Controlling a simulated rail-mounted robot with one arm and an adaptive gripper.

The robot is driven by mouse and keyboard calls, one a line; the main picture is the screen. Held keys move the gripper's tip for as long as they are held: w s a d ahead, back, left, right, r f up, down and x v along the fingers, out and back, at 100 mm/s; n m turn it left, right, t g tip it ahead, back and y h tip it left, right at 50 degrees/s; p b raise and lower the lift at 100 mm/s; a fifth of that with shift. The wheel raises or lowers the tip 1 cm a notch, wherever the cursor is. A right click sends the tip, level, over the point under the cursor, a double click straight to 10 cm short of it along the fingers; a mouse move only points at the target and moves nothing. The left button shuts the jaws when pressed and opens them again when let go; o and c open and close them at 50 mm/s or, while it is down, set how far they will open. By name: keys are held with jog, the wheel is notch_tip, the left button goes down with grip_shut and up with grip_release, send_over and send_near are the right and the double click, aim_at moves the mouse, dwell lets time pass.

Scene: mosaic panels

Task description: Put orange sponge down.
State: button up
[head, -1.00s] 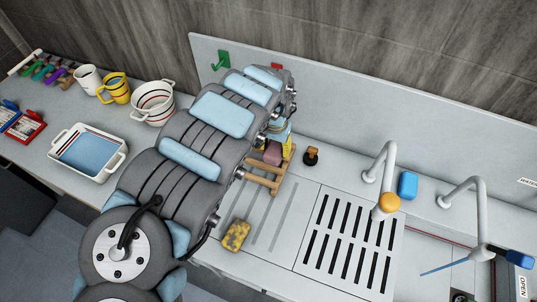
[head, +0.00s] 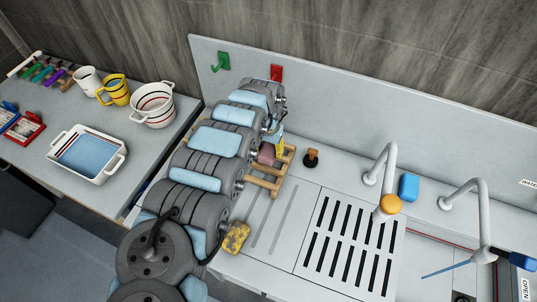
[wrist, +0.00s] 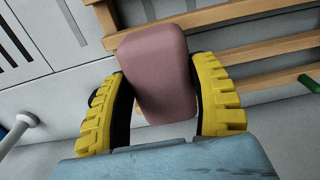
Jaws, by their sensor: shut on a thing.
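My gripper (wrist: 157,78) has its yellow ridged fingers shut on a dusty-pink, rounded sponge-like block (wrist: 153,62); it looks pink rather than orange. In the wrist view the block stands out beyond the fingertips, with the slats of a wooden rack (wrist: 240,55) behind it. In the head view the pink block (head: 266,153) shows at the rack (head: 263,186), partly hidden by my arm. I cannot tell whether it touches the rack.
A brown-and-black stopper-like object (head: 311,158) stands right of the rack. Further right are a slotted drain panel (head: 349,243), a tap (head: 388,170) with an orange-yellow end, and a blue sponge (head: 408,186). The grooved counter between rack and drain panel is clear.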

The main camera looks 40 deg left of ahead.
aim_at(268, 155)
jog(key=shift+f, duration=1.55)
jog(key=shift+f, duration=0.2)
jog(key=o, duration=1)
jog(key=shift+o, duration=0.2)
jog(key=shift+r, duration=0.1)
jog(key=shift+r, duration=6.15)
